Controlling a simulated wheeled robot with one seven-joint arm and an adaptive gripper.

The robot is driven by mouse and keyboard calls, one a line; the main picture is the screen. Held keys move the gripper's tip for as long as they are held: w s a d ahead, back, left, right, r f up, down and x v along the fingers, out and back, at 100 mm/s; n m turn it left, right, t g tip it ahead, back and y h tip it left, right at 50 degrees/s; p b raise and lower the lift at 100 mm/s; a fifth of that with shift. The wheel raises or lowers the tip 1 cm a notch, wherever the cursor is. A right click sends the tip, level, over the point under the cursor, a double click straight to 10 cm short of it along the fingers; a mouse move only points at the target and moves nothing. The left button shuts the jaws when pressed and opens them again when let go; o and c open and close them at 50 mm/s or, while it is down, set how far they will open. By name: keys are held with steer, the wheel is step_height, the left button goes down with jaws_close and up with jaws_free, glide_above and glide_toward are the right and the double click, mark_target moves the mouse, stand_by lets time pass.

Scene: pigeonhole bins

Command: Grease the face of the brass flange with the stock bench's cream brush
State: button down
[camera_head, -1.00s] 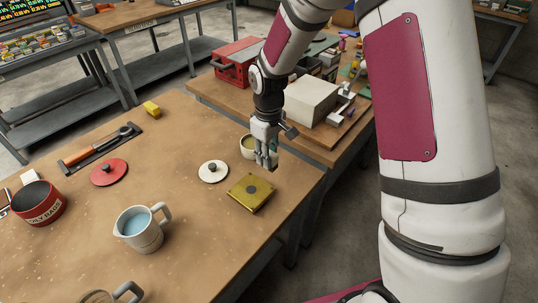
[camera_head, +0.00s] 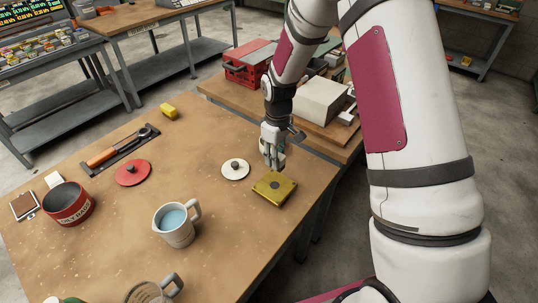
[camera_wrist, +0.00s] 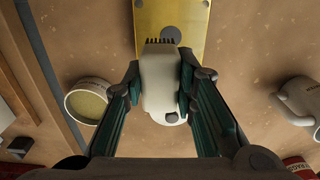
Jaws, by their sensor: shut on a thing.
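My gripper (camera_head: 272,160) is shut on a cream brush (camera_wrist: 160,85), which shows clearly between the fingers in the wrist view. Its dark bristles (camera_wrist: 159,41) point toward the brass flange. The flange (camera_head: 274,193) is a square yellow plate with a dark round centre, lying flat on the bench near its right edge. In the wrist view the flange (camera_wrist: 197,38) is at the top, and the bristle tips overlap its near edge. I cannot tell whether they touch. A cream pot of yellowish grease (camera_wrist: 88,106) stands open left of the gripper in the wrist view.
A white lid (camera_head: 234,174) with a dark knob lies left of the flange. A grey jug of blue liquid (camera_head: 173,232), a red lid (camera_head: 132,178) and a red pot (camera_head: 69,210) stand farther left. A second bench with a red toolbox (camera_head: 246,72) adjoins behind.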

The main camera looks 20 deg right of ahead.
mark_target(281, 170)
steer(key=shift+a+f, duration=0.1)
steer(key=shift+f, duration=0.3)
step_height(281, 170, down, 5)
steer(key=shift+w+a+r+b, duration=0.1)
steer(key=shift+b, duration=0.55)
steer(key=shift+s+d+p, duration=0.6)
steer(key=shift+s+d, duration=0.15)
steer(key=shift+s, duration=0.3)
steer(key=shift+f, duration=0.75)
steer(key=shift+w, duration=0.1)
